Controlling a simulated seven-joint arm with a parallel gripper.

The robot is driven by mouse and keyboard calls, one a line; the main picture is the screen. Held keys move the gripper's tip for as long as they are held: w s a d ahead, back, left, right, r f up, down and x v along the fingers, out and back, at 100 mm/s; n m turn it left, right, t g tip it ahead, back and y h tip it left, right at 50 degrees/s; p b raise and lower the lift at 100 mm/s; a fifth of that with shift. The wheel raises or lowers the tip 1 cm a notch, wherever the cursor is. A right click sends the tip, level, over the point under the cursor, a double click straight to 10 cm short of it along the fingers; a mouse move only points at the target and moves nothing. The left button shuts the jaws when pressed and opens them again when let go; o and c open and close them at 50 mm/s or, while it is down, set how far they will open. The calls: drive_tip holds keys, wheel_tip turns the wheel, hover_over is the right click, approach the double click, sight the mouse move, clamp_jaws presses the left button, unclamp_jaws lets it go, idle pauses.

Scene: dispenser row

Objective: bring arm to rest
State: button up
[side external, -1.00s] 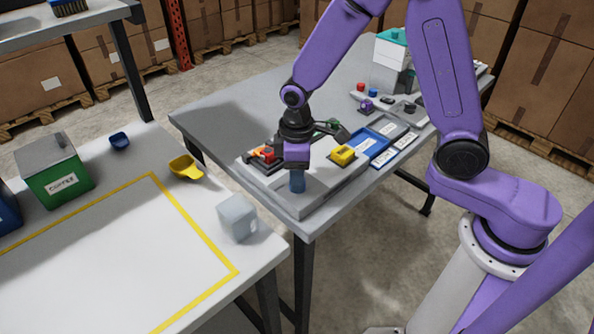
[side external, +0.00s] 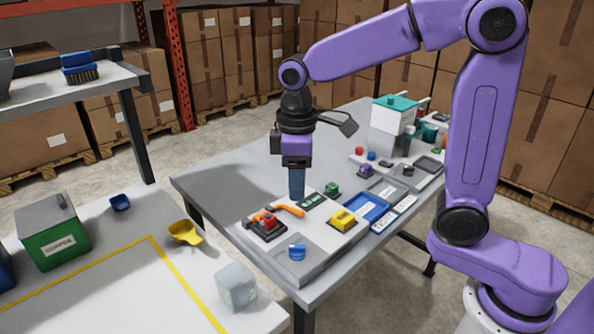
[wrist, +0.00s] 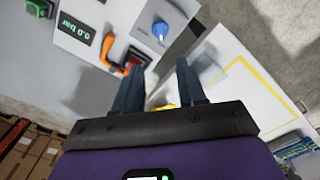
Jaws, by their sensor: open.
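My gripper (side external: 297,196) points down above the dispenser panel (side external: 322,256) with nothing between its fingers. In the wrist view its two fingers (wrist: 157,72) stand apart. Below it and apart from it is a blue knob (side external: 297,252) on the panel, also visible in the wrist view (wrist: 160,30). Behind the knob are a red button-like part (side external: 268,220) on a dark base and an orange lever (side external: 289,211). A yellow block-shaped part (side external: 342,219) is to the right, and a green one (side external: 332,189) is further back.
A blue tray (side external: 369,210) and a white-and-teal machine (side external: 391,120) stand further along the grey table. On the white table at left are a green coffee box (side external: 52,232), a yellow scoop (side external: 185,233), a blue scoop (side external: 120,203) and a pale cube (side external: 236,287).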

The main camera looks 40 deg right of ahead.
drive_tip(key=shift+r, duration=0.9)
drive_tip(key=s+d+f+n, duration=0.1)
drive_tip(key=s+d+f, duration=0.1)
drive_tip(key=s, duration=0.5)
drive_tip(key=s+d+f+n, duration=0.1)
drive_tip(key=s+d, duration=0.3)
drive_tip(key=s, duration=0.4)
drive_tip(key=s+d+f+n, duration=0.1)
drive_tip(key=s+d+f, duration=0.2)
drive_tip(key=s, duration=0.5)
drive_tip(key=shift+f, duration=0.25)
drive_tip(key=shift+w+d, duration=0.1)
